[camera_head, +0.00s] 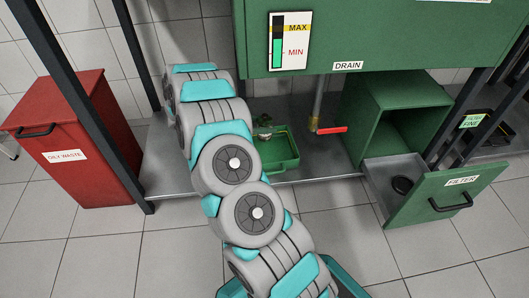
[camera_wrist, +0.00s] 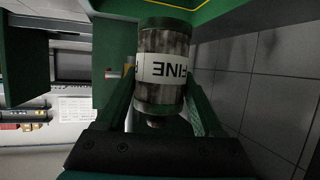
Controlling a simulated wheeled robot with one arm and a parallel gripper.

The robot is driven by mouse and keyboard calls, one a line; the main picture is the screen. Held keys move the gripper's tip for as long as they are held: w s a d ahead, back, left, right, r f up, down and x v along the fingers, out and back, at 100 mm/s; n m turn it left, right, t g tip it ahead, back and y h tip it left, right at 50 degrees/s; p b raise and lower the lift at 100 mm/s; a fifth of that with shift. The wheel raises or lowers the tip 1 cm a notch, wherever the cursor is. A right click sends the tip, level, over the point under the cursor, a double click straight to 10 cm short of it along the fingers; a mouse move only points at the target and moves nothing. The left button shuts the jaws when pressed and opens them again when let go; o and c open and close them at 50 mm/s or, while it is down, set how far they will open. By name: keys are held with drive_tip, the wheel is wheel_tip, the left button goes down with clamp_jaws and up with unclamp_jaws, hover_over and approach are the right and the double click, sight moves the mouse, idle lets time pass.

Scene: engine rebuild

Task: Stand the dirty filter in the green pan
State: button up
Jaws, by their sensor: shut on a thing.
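The dirty filter (camera_wrist: 163,45) is a stained cylinder with dark green ends and a white label reading FINE, upside down in the wrist view. My gripper (camera_wrist: 160,95) is shut on it, with one green finger on each side. The green pan (camera_head: 284,165) sits on the metal shelf under the DRAIN label in the head view. A small dark and pale thing (camera_head: 263,121) shows at the pan's back left; I cannot tell what it is. My arm covers the area left of the pan, and my gripper is not clearly visible in the head view.
A drain pipe with a red lever (camera_head: 332,130) hangs right of the pan. The FILTER drawer (camera_head: 440,196) is pulled out, with a black round piece (camera_head: 402,185) in it. A red OILY WASTE bin (camera_head: 80,140) stands left. Dark frame legs flank the shelf (camera_head: 320,160).

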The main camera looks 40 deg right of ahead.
wheel_tip(320, 180, down, 10)
drive_tip(key=shift+r+b, duration=0.25)
drive_tip(key=shift+b, duration=0.55)
drive_tip(key=shift+f, duration=0.15)
drive_tip(key=o, duration=1.5)
drive_tip(key=shift+w+a+r, duration=0.1)
drive_tip(key=shift+a+r, duration=0.1)
drive_tip(key=shift+r, duration=0.05)
drive_tip(key=p+v, duration=0.1)
drive_tip(key=v, duration=1)
drive_tip(key=shift+a+p, duration=0.25)
drive_tip(key=shift+p, duration=0.15)
drive_tip(key=shift+r, duration=0.15)
